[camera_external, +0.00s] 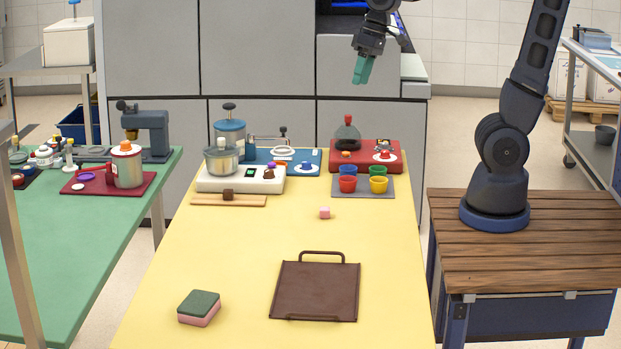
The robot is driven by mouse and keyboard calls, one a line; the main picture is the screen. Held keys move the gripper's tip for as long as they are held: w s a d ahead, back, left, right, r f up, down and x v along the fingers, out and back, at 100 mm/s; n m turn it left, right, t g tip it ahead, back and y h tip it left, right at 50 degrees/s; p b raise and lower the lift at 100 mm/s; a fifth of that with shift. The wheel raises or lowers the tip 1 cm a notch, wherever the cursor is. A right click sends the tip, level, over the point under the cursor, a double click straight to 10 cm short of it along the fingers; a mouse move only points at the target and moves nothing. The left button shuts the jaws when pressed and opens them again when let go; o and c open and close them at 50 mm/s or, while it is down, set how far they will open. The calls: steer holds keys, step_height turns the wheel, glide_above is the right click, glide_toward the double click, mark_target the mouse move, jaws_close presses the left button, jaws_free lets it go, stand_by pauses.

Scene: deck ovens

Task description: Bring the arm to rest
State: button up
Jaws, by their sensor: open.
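My gripper (363,69) is at the top of the external view, raised well above the far end of the yellow table (240,265). Its teal fingers point down and a little left. The fingers overlap from this angle, and nothing shows between them. My arm (505,140) rises from a round blue base on a wooden-topped stand (560,240) at the right. Its upper part runs out of the top of the picture.
A scale (240,178), a grey tray of coloured cups (362,186) and a red tray (365,155) stand at the back.

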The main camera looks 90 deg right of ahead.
steer(key=s+a+r+n+t+h, duration=0.1)
steer(key=s+a, duration=0.5)
steer(key=s, duration=0.6)
steer(key=shift+s+a+r+n+t+h, duration=0.3)
steer(key=shift+r+n, duration=0.3)
steer(key=shift+n, duration=0.7)
stand_by(0.4)
